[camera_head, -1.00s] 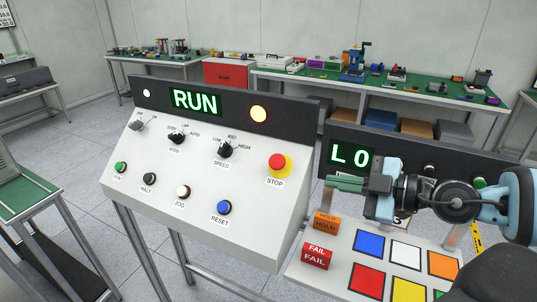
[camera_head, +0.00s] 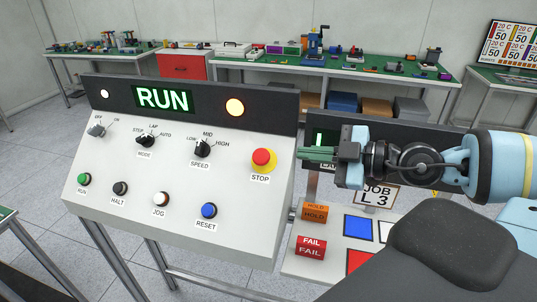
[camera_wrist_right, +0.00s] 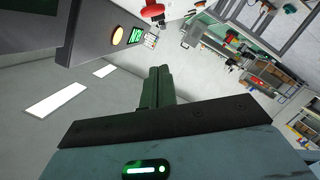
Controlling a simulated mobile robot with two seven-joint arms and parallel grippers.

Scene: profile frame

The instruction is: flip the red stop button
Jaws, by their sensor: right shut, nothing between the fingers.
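The red stop button (camera_head: 262,157) sits on a yellow disc at the right end of the sloped white control panel (camera_head: 120,215), above the label STOP. The panel's display (camera_head: 163,97) reads RUN in green. My right gripper (camera_head: 302,154) is shut and empty. In the head view its green fingers point left toward the stop button, with a gap between them. In the right wrist view the shut fingers (camera_wrist_right: 158,88) point up, and a red button shape (camera_wrist_right: 152,10) shows near the top edge. My left gripper is in neither view.
A lit round lamp (camera_head: 235,107) is beside the display. Knobs and coloured buttons, such as the blue RESET button (camera_head: 209,210), fill the panel. A second console with orange HOLD (camera_head: 315,214) and red FAIL (camera_head: 311,247) blocks stands at right. Green workbenches (camera_head: 385,70) line the back wall.

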